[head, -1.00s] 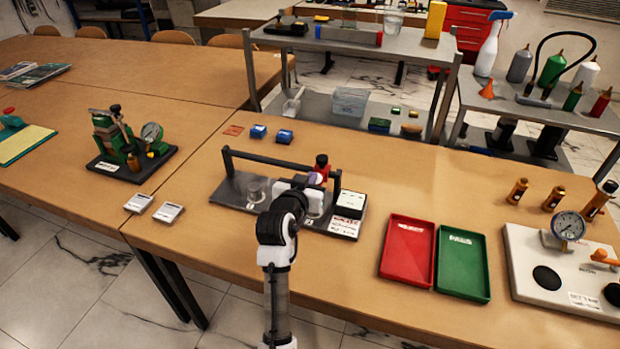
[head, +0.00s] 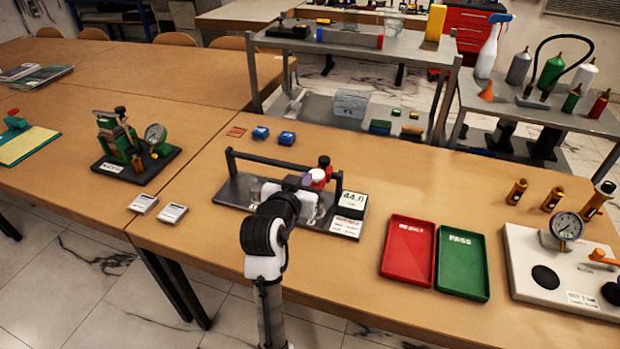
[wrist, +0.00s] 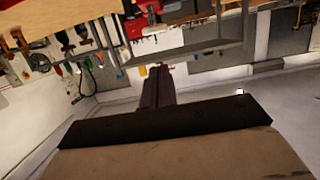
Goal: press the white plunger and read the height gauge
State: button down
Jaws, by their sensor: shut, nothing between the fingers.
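The gauge rig stands on a dark base (head: 234,190) on the table, with a black crossbar above it. Its height gauge display (head: 352,198) appears to read 44.0. A round white cap (head: 318,174), which looks like the plunger, shows next to a red block with a black knob (head: 325,163). My gripper (wrist: 158,78) is shut and empty in the wrist view, its dark fingers together. In the head view my wrist and white hand cover the middle of the rig. The fingertips are mostly hidden there, close to the white cap; I cannot tell whether they touch it.
A red tray (head: 408,250) and a green PASS tray (head: 462,264) lie to the right. A white dial gauge plate (head: 530,275) is farther right. A green dial fixture (head: 125,145) stands at the left. The table between the rig and red tray is clear.

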jog(key=shift+b+v, duration=0.3)
jog(key=shift+v, duration=1.5)
jog(key=shift+r, duration=0.1)
